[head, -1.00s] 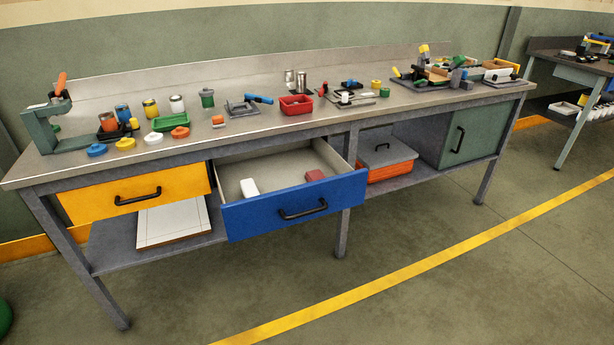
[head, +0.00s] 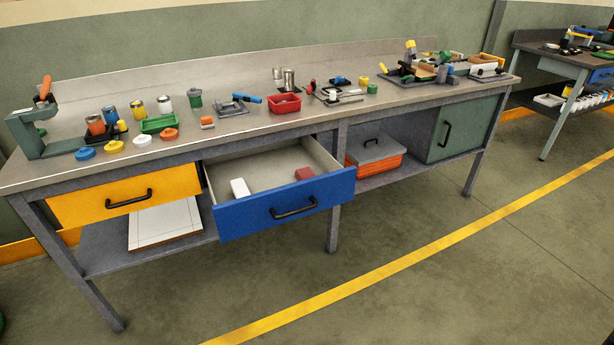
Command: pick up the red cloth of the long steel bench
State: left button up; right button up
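The long steel bench (head: 240,128) runs across the head view. Its blue-fronted drawer (head: 245,216) stands pulled open below the middle of the top. A small dark red piece (head: 305,174) lies in the right part of the drawer and may be the red cloth, but it is too small to be sure. A white block (head: 240,188) lies to its left in the same drawer, apart from it. Neither of my grippers shows.
A yellow drawer (head: 100,202) is shut left of the blue one. The open drawer juts out from the bench. Jars, lids and trays crowd the top, with a red tray (head: 284,104) near the middle. The floor (head: 440,270) in front is clear, with a yellow line.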

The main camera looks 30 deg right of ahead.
aim_at(302, 174)
jog(key=k, duration=1.15)
jog(key=z, duration=0.7)
jog(key=i, duration=0.5)
jog(key=z, duration=0.55)
jog(key=i, duration=1.35)
jog(key=u, duration=1.1)
jog(key=i, duration=0.7)
jog(key=u, duration=0.6)
